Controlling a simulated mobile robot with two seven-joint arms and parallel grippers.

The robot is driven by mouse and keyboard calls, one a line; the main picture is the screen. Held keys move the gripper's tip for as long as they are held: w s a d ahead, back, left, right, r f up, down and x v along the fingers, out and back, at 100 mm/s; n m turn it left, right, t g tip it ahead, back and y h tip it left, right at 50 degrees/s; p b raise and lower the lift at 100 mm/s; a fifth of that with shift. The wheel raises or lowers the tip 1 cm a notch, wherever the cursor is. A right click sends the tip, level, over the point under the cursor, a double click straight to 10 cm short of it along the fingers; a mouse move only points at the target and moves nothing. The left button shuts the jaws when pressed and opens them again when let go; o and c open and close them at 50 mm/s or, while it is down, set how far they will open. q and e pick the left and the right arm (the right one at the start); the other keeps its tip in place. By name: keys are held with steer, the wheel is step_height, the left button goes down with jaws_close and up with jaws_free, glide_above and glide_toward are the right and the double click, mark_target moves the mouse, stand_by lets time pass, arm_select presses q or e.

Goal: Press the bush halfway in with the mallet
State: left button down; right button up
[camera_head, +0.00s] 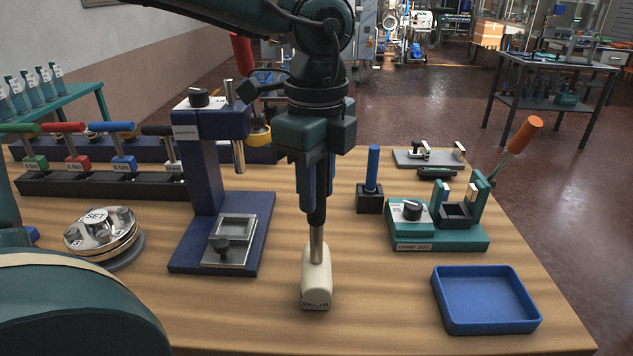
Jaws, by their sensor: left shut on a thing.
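My left gripper (317,190) comes down in the middle of the head view. It is shut on the dark grip of a mallet, which hangs upright. The mallet (316,279) has a metal shaft and a cream head with dark lettering low on its front. The head is at or just above the wooden table; I cannot tell if it touches. I cannot pick out the bush for sure. A green clamp fixture (465,237) with a dark square holder, a dial and an orange-handled lever stands to the right. My right gripper is not in view.
A dark blue press (209,190) stands left of the mallet. A round "SET" device (99,230) and a rack of coloured handles (95,187) are further left. A black block with a blue pin (371,180) and an empty blue tray (484,330) are right. The front middle is clear.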

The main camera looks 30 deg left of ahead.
arm_select(q)
steer(key=shift+r+p, duration=1.35)
steer(key=shift+r, duration=1.2)
